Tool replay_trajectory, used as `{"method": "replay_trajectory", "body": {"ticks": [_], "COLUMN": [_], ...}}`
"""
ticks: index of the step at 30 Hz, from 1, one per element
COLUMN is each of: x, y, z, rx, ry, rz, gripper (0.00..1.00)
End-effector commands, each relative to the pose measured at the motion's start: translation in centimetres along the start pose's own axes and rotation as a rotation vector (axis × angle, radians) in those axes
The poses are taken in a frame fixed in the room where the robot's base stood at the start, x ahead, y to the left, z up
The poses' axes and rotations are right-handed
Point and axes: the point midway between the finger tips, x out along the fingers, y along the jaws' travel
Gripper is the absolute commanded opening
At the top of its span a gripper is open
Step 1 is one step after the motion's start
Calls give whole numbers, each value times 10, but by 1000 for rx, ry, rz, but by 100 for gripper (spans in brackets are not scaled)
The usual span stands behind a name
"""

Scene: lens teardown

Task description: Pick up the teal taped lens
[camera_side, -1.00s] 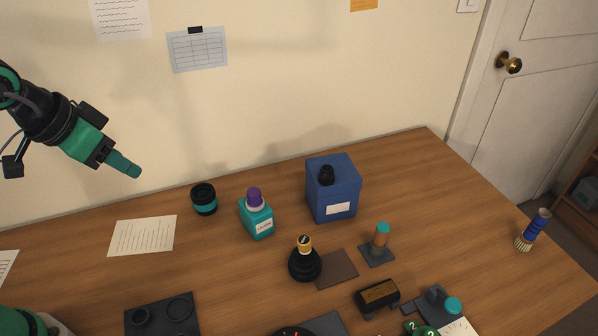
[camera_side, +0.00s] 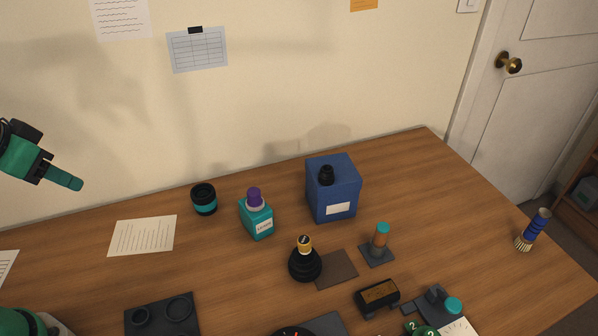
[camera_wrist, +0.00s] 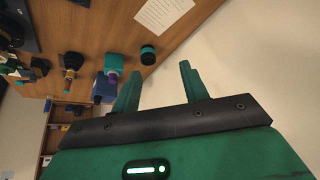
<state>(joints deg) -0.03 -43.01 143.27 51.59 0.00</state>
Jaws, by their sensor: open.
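The teal taped lens (camera_side: 204,199) is a short black cylinder with a teal band. It stands on the wooden desk near the wall, left of the teal bottle. In the wrist view the lens (camera_wrist: 148,55) lies beyond my fingertips, roughly between them in line. My gripper (camera_side: 80,184) is in the air at the left of the side view, above and left of the lens and apart from it. In the wrist view its two teal fingers (camera_wrist: 160,76) are spread with nothing between them.
A teal bottle with a purple cap (camera_side: 257,218) stands close to the right of the lens. A blue box (camera_side: 333,190) is farther right. A paper sheet (camera_side: 142,236) lies left of the lens. A dark tray (camera_side: 161,317) lies in front. The wall is behind.

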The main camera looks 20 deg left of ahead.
Motion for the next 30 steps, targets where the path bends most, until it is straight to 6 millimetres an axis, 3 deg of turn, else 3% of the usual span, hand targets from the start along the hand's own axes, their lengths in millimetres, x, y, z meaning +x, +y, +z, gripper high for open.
{"method": "replay_trajectory", "body": {"ticks": [8, 13, 30], "x": [0, 0, 5], "y": [0, 0, 2], "z": [0, 0, -12], "rx": [1, 1, 11], "ry": [0, 0, -28], "rz": [0, 0, 4], "gripper": [44, 74, 74]}}
